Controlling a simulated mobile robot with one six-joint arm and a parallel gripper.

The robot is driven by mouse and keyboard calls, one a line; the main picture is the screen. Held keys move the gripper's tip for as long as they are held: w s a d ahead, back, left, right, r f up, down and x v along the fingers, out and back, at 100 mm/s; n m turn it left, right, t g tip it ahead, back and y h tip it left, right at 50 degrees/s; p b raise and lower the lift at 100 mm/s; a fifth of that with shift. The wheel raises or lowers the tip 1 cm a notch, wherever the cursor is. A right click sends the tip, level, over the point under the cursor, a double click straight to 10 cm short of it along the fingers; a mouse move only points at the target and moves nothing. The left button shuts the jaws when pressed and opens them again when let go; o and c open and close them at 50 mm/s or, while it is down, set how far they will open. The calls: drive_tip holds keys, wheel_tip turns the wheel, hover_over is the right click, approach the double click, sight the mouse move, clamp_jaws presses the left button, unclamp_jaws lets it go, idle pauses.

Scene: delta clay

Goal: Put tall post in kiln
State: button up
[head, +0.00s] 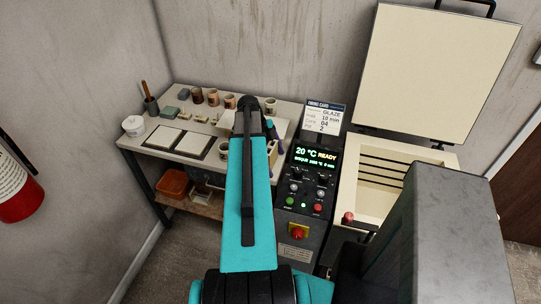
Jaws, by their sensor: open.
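The kiln (376,185) stands at the right with its thick lid (435,75) raised. Its pale inside with dark grooves shows from above, partly hidden by a grey block-shaped part in front. My teal arm reaches over the work table (222,96) at the left. My gripper (272,132) is mostly hidden beyond the end of the arm, near the table's right end; it is open. I cannot make out the tall post for certain. Several small cream pieces (200,118) lie on the table, and a pale block (274,155) shows just right of the arm.
The kiln's control panel (305,180) reads 20 °C READY, with a GLAZE card above it. Several cups (213,97), two dark-edged tiles (163,136) and a white tub (133,126) occupy the table. An orange bin (173,183) sits below. A red extinguisher (15,190) hangs at left.

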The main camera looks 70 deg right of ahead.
drive_tip(key=shift+f, duration=0.1)
idle(0.5)
drive_tip(key=c, duration=1.4)
